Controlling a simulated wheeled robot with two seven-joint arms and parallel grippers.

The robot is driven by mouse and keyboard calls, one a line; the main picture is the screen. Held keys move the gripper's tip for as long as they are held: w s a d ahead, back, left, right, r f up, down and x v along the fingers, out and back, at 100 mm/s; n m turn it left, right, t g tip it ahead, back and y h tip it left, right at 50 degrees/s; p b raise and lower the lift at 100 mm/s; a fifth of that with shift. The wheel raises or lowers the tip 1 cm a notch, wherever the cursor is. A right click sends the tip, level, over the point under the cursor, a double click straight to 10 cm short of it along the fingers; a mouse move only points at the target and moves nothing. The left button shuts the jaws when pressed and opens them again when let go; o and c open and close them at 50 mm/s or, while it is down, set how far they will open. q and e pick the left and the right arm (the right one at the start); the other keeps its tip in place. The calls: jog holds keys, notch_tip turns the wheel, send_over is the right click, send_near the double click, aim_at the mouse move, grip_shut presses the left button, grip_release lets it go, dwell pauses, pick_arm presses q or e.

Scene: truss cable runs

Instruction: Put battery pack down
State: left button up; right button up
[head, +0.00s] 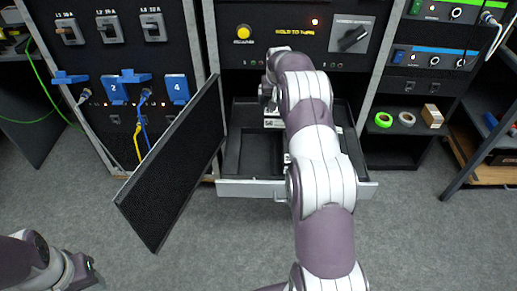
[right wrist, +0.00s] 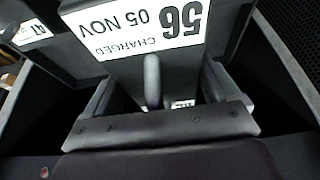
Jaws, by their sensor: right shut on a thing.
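The battery pack (right wrist: 120,60) is a dark grey block with a white label reading "56 CHARGED 05 NOV", upside down in the right wrist view. My right gripper (right wrist: 155,88) is shut on its grip. My arm hides much of the pack and the drawer's right part. I cannot tell whether the pack touches the drawer floor. My left gripper (head: 88,268) is low at the left, away from the drawer; its jaws are unclear.
A perforated door panel (head: 175,165) stands swung open left of the drawer. Another dark block with a white label (right wrist: 32,31) lies beside the pack. Tape rolls (head: 384,119) and a small box (head: 432,116) sit on the right shelf. The drawer's left compartment looks empty.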

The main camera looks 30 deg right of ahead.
jog(key=shift+a+f, duration=0.2)
jog(key=shift+s+a+f+b, duration=0.7)
jog(key=shift+s+a+f, duration=0.05)
jog(key=shift+a+f, duration=0.95)
jog(key=shift+s+a+f+b, duration=0.7)
jog(key=shift+s+a+f, duration=0.05)
jog(key=shift+a+f, duration=0.95)
jog(key=shift+s+a+f+b, duration=0.7)
jog(key=shift+s+a+f, duration=0.05)
jog(key=shift+a+f, duration=0.9)
